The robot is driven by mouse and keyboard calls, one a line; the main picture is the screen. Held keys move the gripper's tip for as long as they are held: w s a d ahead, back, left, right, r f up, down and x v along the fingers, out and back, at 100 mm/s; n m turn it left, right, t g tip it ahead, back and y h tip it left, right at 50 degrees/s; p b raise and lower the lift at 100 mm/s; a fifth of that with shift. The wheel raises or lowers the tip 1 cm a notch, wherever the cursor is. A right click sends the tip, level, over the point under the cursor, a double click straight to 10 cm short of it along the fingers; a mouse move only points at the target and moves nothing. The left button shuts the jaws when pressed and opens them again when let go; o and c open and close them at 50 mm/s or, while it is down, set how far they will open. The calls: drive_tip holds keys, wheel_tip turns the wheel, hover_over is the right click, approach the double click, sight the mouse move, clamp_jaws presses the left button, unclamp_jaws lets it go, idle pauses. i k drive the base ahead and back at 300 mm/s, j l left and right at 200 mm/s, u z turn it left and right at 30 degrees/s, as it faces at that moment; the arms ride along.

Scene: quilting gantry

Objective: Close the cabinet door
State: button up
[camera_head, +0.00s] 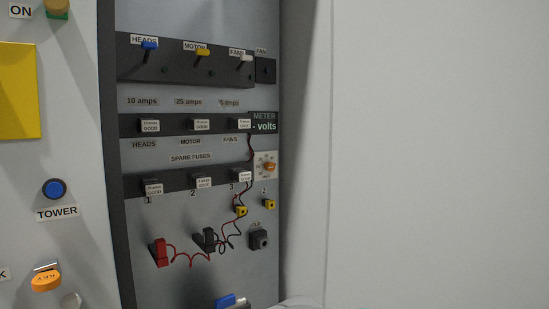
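The cabinet is open and its inner panel (190,120) faces me in the middle of the view. A large plain white surface (440,150) fills the right side. It looks like the cabinet door standing open, with a vertical seam near its left side, but its outer edges and any handle are out of frame. My gripper cannot be made out. A pale curved shape (298,303) shows at the bottom edge, too cut off to identify.
The panel holds levers (150,45), fuses (200,125), a meter (263,122) and red and black probes (160,252) with loose wires. A blue object (226,301) is cut off at the bottom. A control face with a blue button (54,188) and orange key (46,281) stands left.

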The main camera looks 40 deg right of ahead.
sight(440, 180)
drive_tip(key=k+l+u, duration=0.15)
drive_tip(key=l, duration=0.4)
drive_tip(key=k+l+u, duration=0.1)
drive_tip(key=k+l, duration=0.25)
drive_tip(key=l, duration=0.15)
drive_tip(key=k+l+u, duration=0.15)
drive_tip(key=k+l, duration=0.15)
drive_tip(key=l, duration=0.2)
drive_tip(key=k+l+u, duration=0.1)
drive_tip(key=k+l, duration=0.25)
drive_tip(key=l, duration=0.15)
